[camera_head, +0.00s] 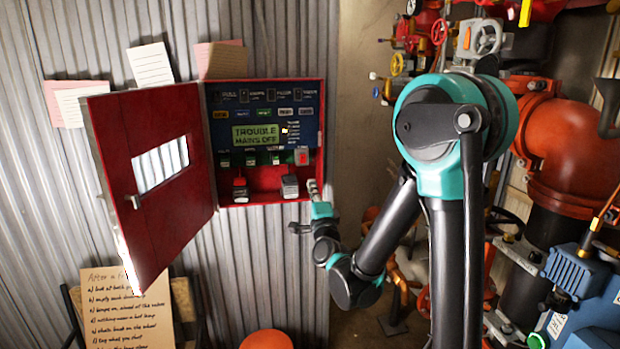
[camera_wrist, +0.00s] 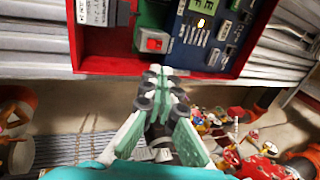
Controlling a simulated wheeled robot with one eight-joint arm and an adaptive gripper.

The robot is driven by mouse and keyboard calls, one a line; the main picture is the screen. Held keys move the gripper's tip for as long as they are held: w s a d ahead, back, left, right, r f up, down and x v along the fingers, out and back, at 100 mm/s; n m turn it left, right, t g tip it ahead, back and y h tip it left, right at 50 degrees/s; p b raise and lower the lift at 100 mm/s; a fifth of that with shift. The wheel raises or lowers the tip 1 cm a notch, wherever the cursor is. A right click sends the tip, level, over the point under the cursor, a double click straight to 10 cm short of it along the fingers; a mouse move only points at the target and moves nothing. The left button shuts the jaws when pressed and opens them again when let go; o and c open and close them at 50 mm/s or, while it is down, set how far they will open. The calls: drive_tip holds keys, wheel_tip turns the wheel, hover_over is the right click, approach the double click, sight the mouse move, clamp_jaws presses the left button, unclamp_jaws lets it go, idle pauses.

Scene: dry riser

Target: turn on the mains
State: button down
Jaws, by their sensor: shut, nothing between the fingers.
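The red wall cabinet (camera_head: 262,199) stands with its door (camera_head: 155,200) swung open to the left. Its blue panel has a lit display (camera_head: 255,134) reading "TROUBLE MAINS OFF". A red rocker switch (camera_head: 302,157) sits at the panel's lower right; it also shows in the wrist view (camera_wrist: 154,41) on a green plate, its position unclear. My gripper (camera_head: 315,188) is at the cabinet's lower right corner, below the switch. In the wrist view its fingertips (camera_wrist: 160,75) are shut, empty, and appear just below the switch, apart from it.
Red pipework (camera_head: 570,145) and valve wheels (camera_head: 440,32) crowd the right. A handwritten board (camera_head: 128,310) stands below the door.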

sight(304, 156)
drive_tip(key=x, duration=1.3)
drive_tip(key=shift+f, duration=0.1)
